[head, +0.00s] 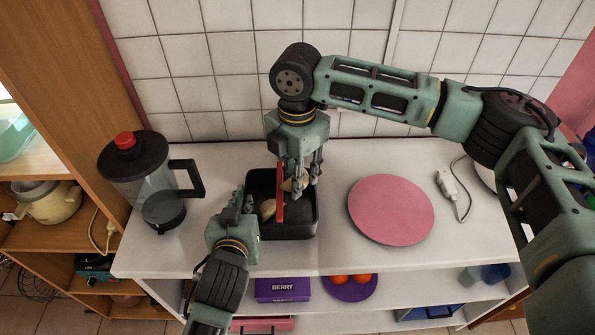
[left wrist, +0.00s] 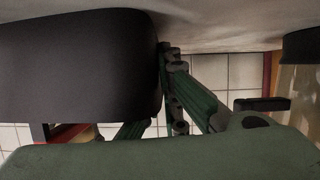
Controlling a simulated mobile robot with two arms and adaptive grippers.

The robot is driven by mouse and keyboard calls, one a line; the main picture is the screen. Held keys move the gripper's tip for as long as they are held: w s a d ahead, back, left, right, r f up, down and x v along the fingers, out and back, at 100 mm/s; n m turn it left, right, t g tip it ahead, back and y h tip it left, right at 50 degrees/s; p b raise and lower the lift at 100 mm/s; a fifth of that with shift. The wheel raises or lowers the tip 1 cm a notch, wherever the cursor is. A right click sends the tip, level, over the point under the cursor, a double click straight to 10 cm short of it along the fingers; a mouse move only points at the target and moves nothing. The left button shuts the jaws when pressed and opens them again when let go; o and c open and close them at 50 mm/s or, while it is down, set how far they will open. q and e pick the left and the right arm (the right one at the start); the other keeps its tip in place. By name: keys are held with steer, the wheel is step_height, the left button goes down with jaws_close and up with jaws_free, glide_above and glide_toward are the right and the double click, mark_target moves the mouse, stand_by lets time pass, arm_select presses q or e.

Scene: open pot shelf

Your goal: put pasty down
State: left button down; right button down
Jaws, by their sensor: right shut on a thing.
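My right gripper (head: 304,186) reaches down from above into the black open tin (head: 302,232) and is shut on a pale pasty (head: 289,185). The fingers partly hide this pasty, and I cannot tell if it touches the tin's floor. A second pale pasty (head: 267,209) lies in the left part of the tin. An upright red strip (head: 280,197) shows between the two. My left gripper (head: 243,200) is at the tin's left wall. Its fingers (left wrist: 185,95) show in the left wrist view beside a large dark surface, but their opening is unclear.
A pink round board (head: 391,210) lies right of the tin on the white counter (head: 335,258). A glass jug with a black lid (head: 150,185) stands left. A white plug with cable (head: 449,185) lies further right. A purple BERRY box (head: 283,289) and a purple plate (head: 350,290) are below.

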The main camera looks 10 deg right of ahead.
steer(key=shift+f, duration=0.2)
steer(key=c, duration=1.4)
jaws_free()
steer(key=shift+c, duration=0.2)
step_height(320, 180, up, 13)
arm_select(q)
steer(key=c, duration=2.5)
jaws_free()
arm_select(e)
steer(key=shift+r, duration=0.1)
arm_select(q)
steer(key=o, duration=0.6)
steer(key=shift+o, duration=0.2)
steer(key=shift+s, duration=0.1)
